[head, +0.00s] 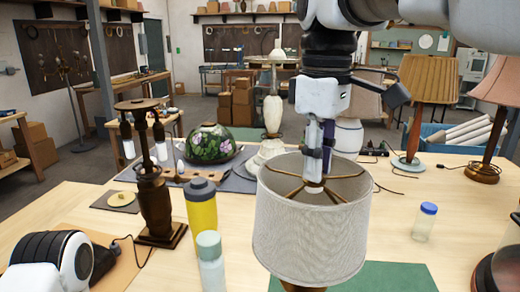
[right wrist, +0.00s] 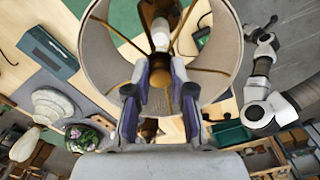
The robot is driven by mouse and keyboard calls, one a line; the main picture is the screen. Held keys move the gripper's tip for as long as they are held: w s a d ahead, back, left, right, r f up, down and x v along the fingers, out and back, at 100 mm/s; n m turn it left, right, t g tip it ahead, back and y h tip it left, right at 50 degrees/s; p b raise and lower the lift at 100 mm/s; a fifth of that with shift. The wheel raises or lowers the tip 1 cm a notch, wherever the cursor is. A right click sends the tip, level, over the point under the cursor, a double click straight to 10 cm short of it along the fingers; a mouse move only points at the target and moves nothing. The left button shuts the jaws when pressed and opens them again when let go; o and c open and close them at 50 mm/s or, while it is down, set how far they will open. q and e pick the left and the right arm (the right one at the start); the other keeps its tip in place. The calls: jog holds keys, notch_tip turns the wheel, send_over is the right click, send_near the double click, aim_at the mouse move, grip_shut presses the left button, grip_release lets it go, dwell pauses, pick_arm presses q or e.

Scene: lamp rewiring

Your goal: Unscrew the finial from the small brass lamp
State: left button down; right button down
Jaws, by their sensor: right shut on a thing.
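The small brass lamp has a pale grey fabric shade (head: 308,228) with brass spokes, standing near the front of the table. My right gripper (head: 316,178) reaches down through the open top of the shade. Its fingers (right wrist: 160,75) meet the hub where the spokes join and are shut on the finial (right wrist: 160,62), which they mostly hide. A white bulb shows just beyond the hub in the right wrist view. My left gripper (head: 102,264) is low at the left edge of the head view, well away from the lamp; its fingers cannot be made out.
A yellow bottle (head: 202,212), a pale capped bottle (head: 211,262) and a dark bronze lamp (head: 155,200) stand left of the shade. A flowered glass shade (head: 208,144) lies behind. A blue-capped jar (head: 424,222) stands at right, with clear table around it.

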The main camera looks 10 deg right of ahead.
jog(key=shift+n+p, duration=0.35)
jog(key=shift+n, duration=0.45)
jog(key=n+p, duration=0.1)
jog(key=n, duration=0.3)
jog(key=shift+r, duration=0.1)
jog(key=shift+w+n, duration=0.1)
jog(key=shift+n, duration=1.1)
jog(key=shift+n, duration=0.6)
jog(key=n+p, duration=0.1)
jog(key=n, duration=0.5)
jog(key=shift+w+n, duration=0.1)
jog(key=shift+n, duration=0.3)
